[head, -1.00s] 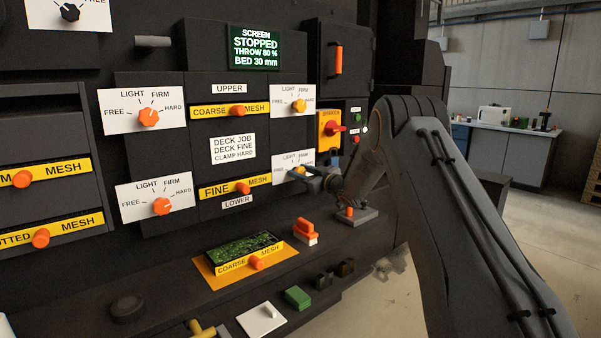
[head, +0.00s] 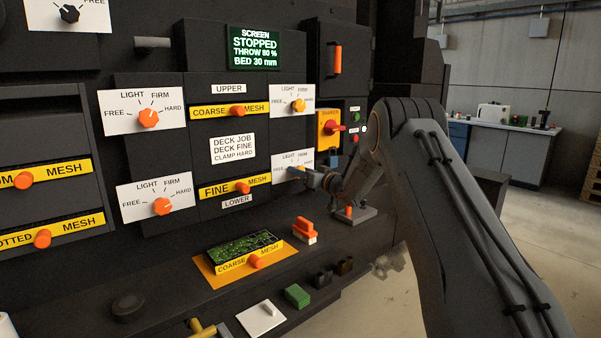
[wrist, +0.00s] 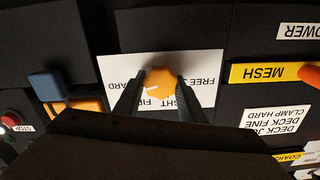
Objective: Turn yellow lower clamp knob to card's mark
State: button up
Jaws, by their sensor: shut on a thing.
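The yellow lower clamp knob (wrist: 160,76) sits on a white dial label (wrist: 205,66), which shows upside down in the wrist view, with FREE and HARD at its two ends. My gripper (wrist: 161,82) has one finger on each side of the knob and is shut on it. In the head view my gripper (head: 299,174) covers the knob at the lower right dial label (head: 283,163). The knob's exact pointing is hard to tell. The card (head: 233,149) reads DECK JOB, DECK FINE, CLAMP HARD.
The upper yellow knob (head: 298,105) is above, and a red switch on a yellow plate (head: 329,128) is close to the right. The FINE mesh drawer (head: 216,191) lies left of my gripper. A COARSE mesh tray (head: 240,257) and an orange-handled block (head: 305,231) lie on the ledge below.

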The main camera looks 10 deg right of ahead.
jog(key=shift+f, duration=0.15)
jog(key=o, duration=1)
jog(key=shift+o, duration=0.2)
jog(key=v, duration=0.8)
jog(key=shift+b, duration=0.35)
